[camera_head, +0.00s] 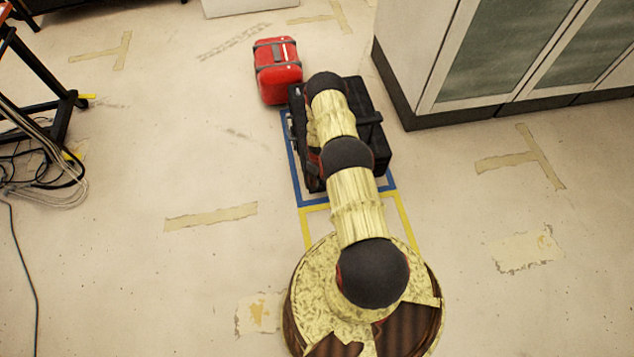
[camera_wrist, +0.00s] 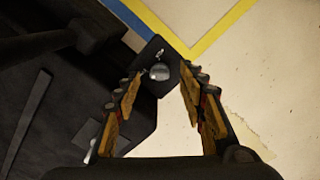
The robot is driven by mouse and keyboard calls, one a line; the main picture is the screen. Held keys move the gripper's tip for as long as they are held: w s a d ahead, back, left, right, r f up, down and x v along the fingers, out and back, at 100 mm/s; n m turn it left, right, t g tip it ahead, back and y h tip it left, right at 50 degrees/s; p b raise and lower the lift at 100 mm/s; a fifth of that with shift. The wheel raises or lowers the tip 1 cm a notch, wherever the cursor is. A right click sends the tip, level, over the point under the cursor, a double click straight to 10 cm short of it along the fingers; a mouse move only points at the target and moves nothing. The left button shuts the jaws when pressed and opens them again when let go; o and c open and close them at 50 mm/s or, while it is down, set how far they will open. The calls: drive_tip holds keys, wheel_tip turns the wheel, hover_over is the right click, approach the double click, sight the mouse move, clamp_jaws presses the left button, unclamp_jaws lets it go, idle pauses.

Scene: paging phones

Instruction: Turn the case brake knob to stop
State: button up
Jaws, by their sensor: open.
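The black case (camera_head: 370,105) stands on the floor inside a blue tape outline, partly hidden behind my arm. In the wrist view the dark case (camera_wrist: 75,110) fills the left side. A dark bracket with a small round silvery knob (camera_wrist: 159,72) sticks out from its edge; this looks like the brake knob. My gripper (camera_wrist: 161,78) is open, with its yellow-padded fingers on either side of the knob in the picture. Contact and the gap in depth cannot be told. The knob and the fingers are not clear in the head view.
A red case (camera_head: 278,72) stands just behind and left of the black case. A cabinet with glass doors (camera_head: 510,50) is at the right. A dark wheeled frame with loose cables (camera_head: 45,165) is at the left. Bare floor lies left and right of me.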

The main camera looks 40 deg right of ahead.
drive_tip(key=shift+f, duration=1.05)
drive_tip(key=shift+c, duration=1.2)
drive_tip(key=c, duration=0.8)
clamp_jaws()
